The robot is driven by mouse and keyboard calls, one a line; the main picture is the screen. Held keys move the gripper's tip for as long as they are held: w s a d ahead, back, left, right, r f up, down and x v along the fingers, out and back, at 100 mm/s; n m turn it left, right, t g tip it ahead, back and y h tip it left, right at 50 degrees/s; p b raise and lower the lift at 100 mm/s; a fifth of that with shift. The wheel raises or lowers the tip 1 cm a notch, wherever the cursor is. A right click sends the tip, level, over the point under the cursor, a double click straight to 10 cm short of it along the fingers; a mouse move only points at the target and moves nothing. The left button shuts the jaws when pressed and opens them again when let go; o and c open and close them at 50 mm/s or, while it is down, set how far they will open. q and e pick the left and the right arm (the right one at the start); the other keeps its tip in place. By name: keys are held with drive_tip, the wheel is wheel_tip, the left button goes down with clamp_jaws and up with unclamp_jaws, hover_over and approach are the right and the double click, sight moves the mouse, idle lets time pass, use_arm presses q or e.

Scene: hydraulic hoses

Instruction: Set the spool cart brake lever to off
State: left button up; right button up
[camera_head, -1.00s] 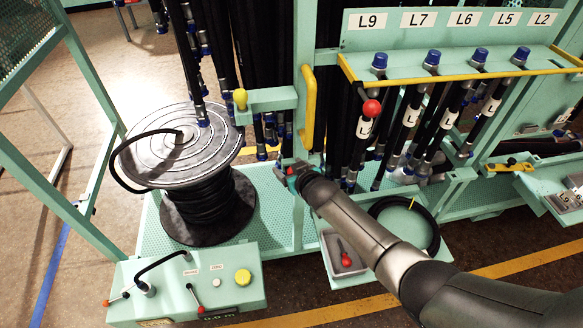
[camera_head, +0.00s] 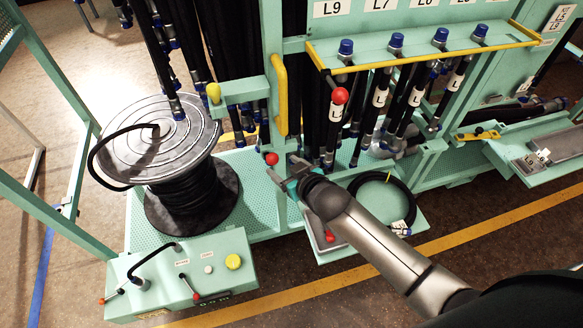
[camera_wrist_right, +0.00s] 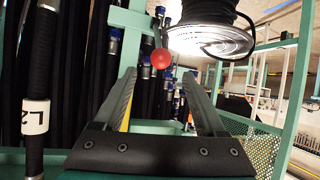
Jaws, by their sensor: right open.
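A lever with a red ball knob (camera_head: 272,158), which looks like the brake lever, stands between the hose spool (camera_head: 160,140) and the hose rack. My right gripper (camera_head: 284,178) is just right of and below the knob in the head view, apart from it. In the right wrist view its two open fingers (camera_wrist_right: 160,88) are spread and empty. The red knob (camera_wrist_right: 161,58) shows beyond the fingertips, in line with the gap between them, on a thin stem. The lever's base is hidden, and I cannot read its on or off position. My left gripper is not in view.
A yellow vertical handle (camera_head: 280,95) and another red knob (camera_head: 340,95) are close behind the gripper. Hanging hoses (camera_head: 375,110) fill the rack. A coiled hose (camera_head: 385,195) lies on a tray to the right. A control box (camera_head: 185,275) stands in front of the spool.

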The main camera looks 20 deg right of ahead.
drive_tip(key=shift+v, duration=1.8)
